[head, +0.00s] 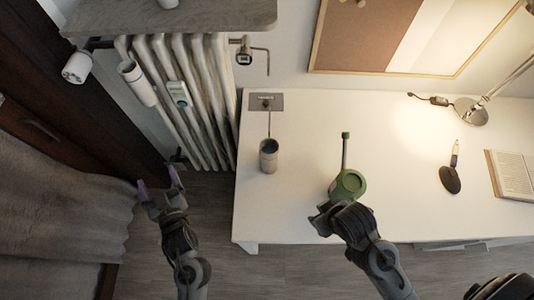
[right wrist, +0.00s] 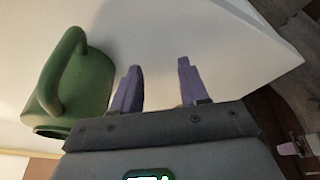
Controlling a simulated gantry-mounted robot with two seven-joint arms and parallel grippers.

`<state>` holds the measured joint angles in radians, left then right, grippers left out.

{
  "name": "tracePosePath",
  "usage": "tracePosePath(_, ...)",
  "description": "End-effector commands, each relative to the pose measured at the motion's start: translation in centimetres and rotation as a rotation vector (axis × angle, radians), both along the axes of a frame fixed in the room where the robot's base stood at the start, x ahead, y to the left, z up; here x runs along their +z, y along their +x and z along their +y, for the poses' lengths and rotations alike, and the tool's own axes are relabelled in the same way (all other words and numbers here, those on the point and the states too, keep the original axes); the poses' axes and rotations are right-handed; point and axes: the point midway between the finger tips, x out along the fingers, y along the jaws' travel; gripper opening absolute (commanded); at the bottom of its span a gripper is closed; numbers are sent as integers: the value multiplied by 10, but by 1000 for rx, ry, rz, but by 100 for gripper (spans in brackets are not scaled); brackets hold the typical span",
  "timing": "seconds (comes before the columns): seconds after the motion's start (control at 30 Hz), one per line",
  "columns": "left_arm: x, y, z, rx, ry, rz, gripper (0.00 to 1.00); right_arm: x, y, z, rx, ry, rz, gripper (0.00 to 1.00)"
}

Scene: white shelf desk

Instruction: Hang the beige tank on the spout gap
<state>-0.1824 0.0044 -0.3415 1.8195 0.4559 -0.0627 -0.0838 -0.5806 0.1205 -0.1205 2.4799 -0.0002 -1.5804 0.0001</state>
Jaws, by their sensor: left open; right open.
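A beige-white cylindrical tank (head: 137,83) hangs at a tilt on the front of the white radiator (head: 190,75); the gaps between the radiator's columns show. I cannot tell which gap is the spout gap. My left gripper (head: 160,187) is open and empty above the floor, below and in front of the radiator. My right gripper (head: 328,212) is beside the green watering can (head: 349,186) on the desk. In the right wrist view its fingers (right wrist: 155,88) are apart with nothing between them, and the can (right wrist: 72,85) stands to their left.
A grey cup (head: 268,162) stands at the left of the white desk (head: 300,115). A stone shelf (head: 200,14) overhangs the radiator. A white valve (head: 77,67) is at its left. A lamp (head: 472,110) and book (head: 510,172) are at the right.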

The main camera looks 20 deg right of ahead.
Motion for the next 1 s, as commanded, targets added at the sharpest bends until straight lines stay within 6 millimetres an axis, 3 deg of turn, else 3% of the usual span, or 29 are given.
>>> tracePosePath(0.43, 0, 0, 0, 0, 0, 0, 87, 0, 0, 0, 0, 0, 0, 44)
tracePosePath(0.73, 0, 0, 0, 0, 0, 0, 87, 0, 0, 0, 0, 0, 0, 87)
tracePosePath(1.0, 0, 0, 0, 0, 0, 0, 87, 1, 2, 0, -2, 1, -5, 87)
